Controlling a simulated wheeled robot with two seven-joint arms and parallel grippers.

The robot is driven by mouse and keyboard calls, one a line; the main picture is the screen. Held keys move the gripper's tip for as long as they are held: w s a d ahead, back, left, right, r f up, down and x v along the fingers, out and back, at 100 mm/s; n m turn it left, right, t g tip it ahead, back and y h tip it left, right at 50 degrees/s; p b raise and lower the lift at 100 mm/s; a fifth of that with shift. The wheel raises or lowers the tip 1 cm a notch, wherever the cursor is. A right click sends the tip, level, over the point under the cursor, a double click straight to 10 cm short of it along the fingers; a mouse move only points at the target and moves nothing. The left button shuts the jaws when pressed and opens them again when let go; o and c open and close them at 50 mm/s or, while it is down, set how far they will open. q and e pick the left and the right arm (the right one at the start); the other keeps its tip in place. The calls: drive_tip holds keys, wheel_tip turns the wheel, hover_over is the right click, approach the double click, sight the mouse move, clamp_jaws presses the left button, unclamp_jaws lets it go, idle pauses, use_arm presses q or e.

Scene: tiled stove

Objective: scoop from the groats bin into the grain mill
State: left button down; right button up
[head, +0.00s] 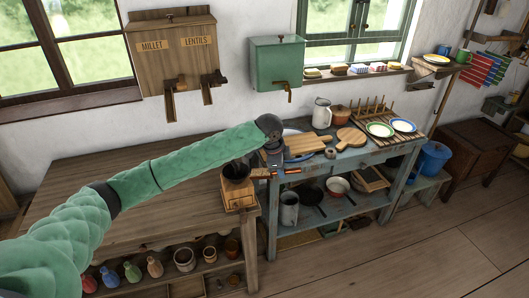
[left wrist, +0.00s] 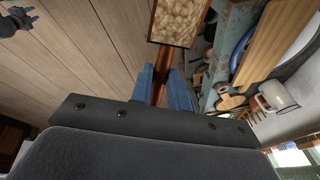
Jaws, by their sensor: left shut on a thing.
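My left gripper (head: 275,172) is shut on the red-brown handle of a scoop (head: 260,173). In the left wrist view the handle runs between the blue fingers (left wrist: 166,88), and the scoop (left wrist: 151,22) is filled with pale groats (left wrist: 177,22). The grain mill (head: 238,192), a wooden box with a dark hopper on top, stands at the right end of the wooden counter. The scoop is close to the right of the hopper; its exact height over it is hard to tell. I see no bin labelled groats. A dark part, seemingly my right gripper (left wrist: 16,18), shows at the wrist view's corner.
Wall bins marked millet and lentils (head: 172,55) and a green tank (head: 277,65) hang behind. The blue-grey table (head: 345,160) to the right carries boards, a jug (head: 321,113) and plates. The wooden counter (head: 135,175) is largely bare. Floor is free at the front right.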

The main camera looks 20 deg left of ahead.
use_arm(q)
drive_tip(key=a+r, duration=0.1)
drive_tip(key=a, duration=0.1)
drive_tip(key=w+a+r, duration=0.1)
drive_tip(key=a, duration=0.1)
drive_tip(key=a+r, duration=0.1)
drive_tip(key=a, duration=0.1)
drive_tip(key=shift+w+a+r, duration=0.25)
drive_tip(key=shift+w+a, duration=0.05)
drive_tip(key=shift+w, duration=0.1)
drive_tip(key=shift+a, duration=0.1)
use_arm(e)
drive_tip(key=shift+s+d+f, duration=0.3)
drive_tip(key=shift+s+f, duration=0.05)
drive_tip(key=shift+f, duration=0.15)
